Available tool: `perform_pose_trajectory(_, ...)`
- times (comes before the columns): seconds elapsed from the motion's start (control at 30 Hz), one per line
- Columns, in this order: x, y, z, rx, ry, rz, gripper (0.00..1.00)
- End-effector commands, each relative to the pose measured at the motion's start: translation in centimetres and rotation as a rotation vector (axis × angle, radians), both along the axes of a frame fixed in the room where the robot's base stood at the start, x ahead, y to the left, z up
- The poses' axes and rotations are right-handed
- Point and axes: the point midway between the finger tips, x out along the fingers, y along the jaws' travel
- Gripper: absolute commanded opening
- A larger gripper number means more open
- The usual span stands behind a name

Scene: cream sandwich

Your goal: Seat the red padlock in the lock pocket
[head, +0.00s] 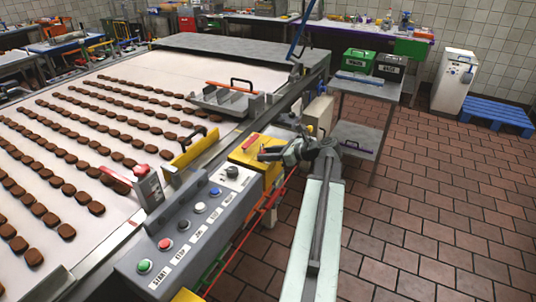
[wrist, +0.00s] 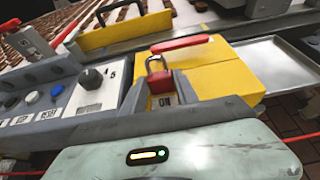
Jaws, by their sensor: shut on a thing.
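The red padlock (wrist: 158,80) shows in the wrist view with its shackle up, against the near side of the yellow box (wrist: 221,68). My gripper (wrist: 158,88) is shut on it, with dark fingers on either side of its body. In the head view my gripper (head: 266,153) reaches the yellow box (head: 248,158) from the right, and I cannot make out the padlock there. A small "ON" label (wrist: 165,100) shows just below the padlock. I cannot clearly see the lock pocket or tell whether the padlock is in it.
A red handle (wrist: 181,43) lies on top of the yellow box. The grey control panel (head: 185,232), with buttons and a black knob (head: 232,171), stands to its left. The conveyor (head: 110,85) carries rows of brown biscuits. Tiled floor (head: 430,200) is open at right.

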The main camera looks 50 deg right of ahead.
Motion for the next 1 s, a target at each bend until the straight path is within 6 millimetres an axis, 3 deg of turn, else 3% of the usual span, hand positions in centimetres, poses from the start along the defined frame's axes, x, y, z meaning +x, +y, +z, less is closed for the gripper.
perform_pose_trajectory(0.4,0.0,0.0,2.2,0.0,-0.001,0.0,0.0)
perform_pose_trajectory(1.0,0.0,0.0,2.1,0.0,-0.001,0.0,0.0)
